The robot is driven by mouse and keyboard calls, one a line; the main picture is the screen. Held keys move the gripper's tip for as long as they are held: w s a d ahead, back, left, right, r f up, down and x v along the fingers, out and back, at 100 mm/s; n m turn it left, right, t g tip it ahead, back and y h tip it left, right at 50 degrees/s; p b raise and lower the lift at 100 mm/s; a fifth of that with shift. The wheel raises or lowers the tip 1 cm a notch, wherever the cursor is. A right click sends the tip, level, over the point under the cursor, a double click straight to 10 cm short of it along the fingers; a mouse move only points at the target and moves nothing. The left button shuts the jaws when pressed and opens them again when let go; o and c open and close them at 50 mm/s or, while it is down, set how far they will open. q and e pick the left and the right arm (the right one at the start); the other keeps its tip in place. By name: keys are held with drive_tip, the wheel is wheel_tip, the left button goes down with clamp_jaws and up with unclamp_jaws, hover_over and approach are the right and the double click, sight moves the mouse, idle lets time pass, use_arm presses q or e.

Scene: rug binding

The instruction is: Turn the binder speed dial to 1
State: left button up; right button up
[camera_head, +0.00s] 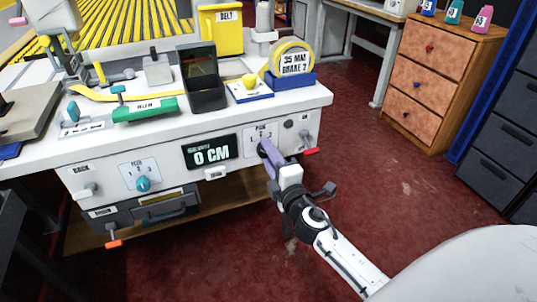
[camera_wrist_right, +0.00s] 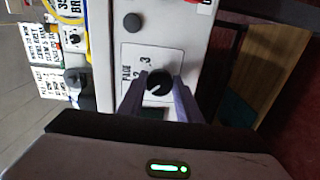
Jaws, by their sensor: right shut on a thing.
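My right gripper (camera_head: 266,150) reaches the front panel of the white workbench (camera_head: 60,160), right of the "0 CM" display (camera_head: 212,151). In the right wrist view its two purple fingers (camera_wrist_right: 158,90) are shut on a round black dial (camera_wrist_right: 158,82), one on each side. The dial's white label plate (camera_wrist_right: 131,56) reads like "PACE", with "2" and "3" visible; the rest is covered by a finger. A pale mark shows on the dial face, but which number it points at I cannot tell. My left gripper is not in view.
A teal dial (camera_head: 143,184) on a numbered plate sits further left on the panel. A red-tipped lever (camera_head: 310,151) and a dark round button (camera_head: 288,124) are just right of my right gripper. The red floor in front is clear.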

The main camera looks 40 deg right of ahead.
idle(0.6)
drive_tip(key=o, duration=1)
drive_tip(key=shift+o, duration=0.2)
drive_tip(key=b+v, duration=0.1)
drive_tip(key=v, duration=0.9)
drive_tip(key=shift+s, duration=0.15)
drive_tip(key=shift+a, duration=0.1)
